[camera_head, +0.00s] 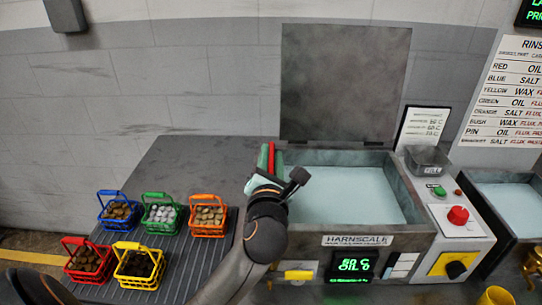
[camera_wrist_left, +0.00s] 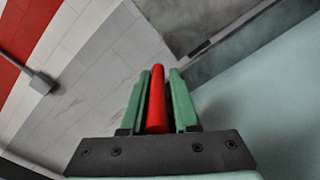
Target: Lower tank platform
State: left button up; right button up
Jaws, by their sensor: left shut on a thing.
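My left gripper (camera_head: 268,158) is at the left rim of the Harnscale tank (camera_head: 408,242). Its green fingers are shut on a red bar-like handle (camera_head: 271,160). In the left wrist view the red handle (camera_wrist_left: 156,100) stands between the two green fingers. What the handle joins to is hidden. The tank's lid (camera_head: 345,80) is open and upright at the back. Pale blue liquid (camera_head: 345,195) fills the tank, and I cannot make out a platform in it. The green display (camera_head: 354,266) reads OIL. My right gripper is not in view.
Several baskets with coloured handles, including a green one (camera_head: 162,214), stand on a ribbed dark surface (camera_head: 205,262) at left. A panel with a red button (camera_head: 458,215) and a yellow switch plate (camera_head: 453,264) is right of the tank. A second tank (camera_head: 505,205) is at far right.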

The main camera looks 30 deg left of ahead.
pick_arm(q)
jog(key=shift+a, duration=0.1)
grip_shut()
jog(key=shift+r, duration=0.1)
dwell(0.7)
jog(key=shift+s+a+f, duration=0.1)
jog(key=shift+f, duration=0.5)
jog(key=o, duration=0.6)
grip_release()
jog(key=shift+r, duration=0.15)
